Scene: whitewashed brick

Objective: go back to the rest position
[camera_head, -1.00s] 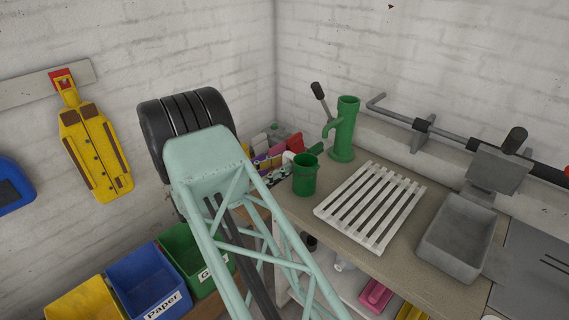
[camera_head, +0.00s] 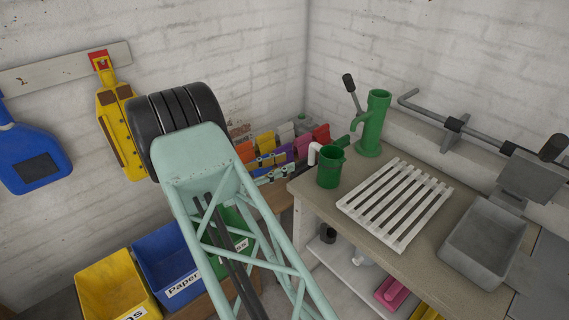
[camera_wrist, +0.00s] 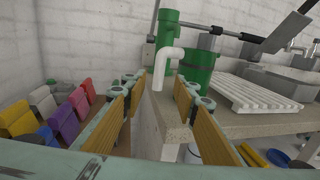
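My gripper (camera_wrist: 160,88) shows in the wrist view with its two fingers and yellow-brown pads spread apart. Nothing is held between them. Past the fingertips are the corner of the workbench (camera_wrist: 176,132) and a white bent pipe (camera_wrist: 165,62). The white pipe (camera_head: 313,152) shows there beside a green cup (camera_head: 330,170) at the bench's left edge.
A green hand pump (camera_head: 374,125), white slatted rack (camera_head: 395,203) and grey basin (camera_head: 483,240) stand on the bench. Yellow (camera_head: 112,290) and blue (camera_head: 165,262) bins stand at lower left. Coloured upright items (camera_head: 265,145) line the wall. A blue tool (camera_head: 35,160) hangs left.

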